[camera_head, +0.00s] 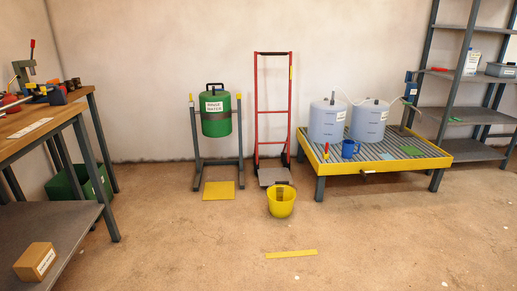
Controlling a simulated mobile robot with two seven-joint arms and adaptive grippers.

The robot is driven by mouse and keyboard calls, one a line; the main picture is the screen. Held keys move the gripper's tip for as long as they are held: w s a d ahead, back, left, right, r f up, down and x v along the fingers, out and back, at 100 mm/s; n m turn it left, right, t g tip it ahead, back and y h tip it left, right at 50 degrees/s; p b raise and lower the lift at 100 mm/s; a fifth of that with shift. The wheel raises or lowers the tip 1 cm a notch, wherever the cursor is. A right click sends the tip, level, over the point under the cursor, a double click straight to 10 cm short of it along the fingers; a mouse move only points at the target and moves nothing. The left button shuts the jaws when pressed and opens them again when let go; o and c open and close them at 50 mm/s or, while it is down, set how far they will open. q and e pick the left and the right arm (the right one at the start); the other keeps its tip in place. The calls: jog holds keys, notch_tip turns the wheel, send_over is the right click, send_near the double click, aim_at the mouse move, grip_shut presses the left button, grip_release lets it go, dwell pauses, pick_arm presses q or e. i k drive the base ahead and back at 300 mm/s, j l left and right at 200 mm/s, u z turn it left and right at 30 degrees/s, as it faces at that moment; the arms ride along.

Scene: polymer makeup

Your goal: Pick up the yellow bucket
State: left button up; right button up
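The yellow bucket (281,203) stands upright on the floor near the middle of the head view. It is just in front of the base plate of the red hand truck (274,120). A greyish patch shows at its middle; I cannot tell what it is. Neither of my grippers shows in the head view.
A green drum (216,115) hangs in a grey stand behind a yellow floor plate (219,190). A yellow-rimmed grated platform (428,164) with blue containers stands right. A workbench (50,125) is left, shelves (470,112) far right. A yellow strip (291,254) lies on clear front floor.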

aim_at(281, 197)
jog(key=i+j+z, duration=0.2)
jog(key=i, duration=0.25)
jog(key=i+j+z, duration=0.2)
jog(key=i, duration=0.8)
jog(key=l, duration=0.1)
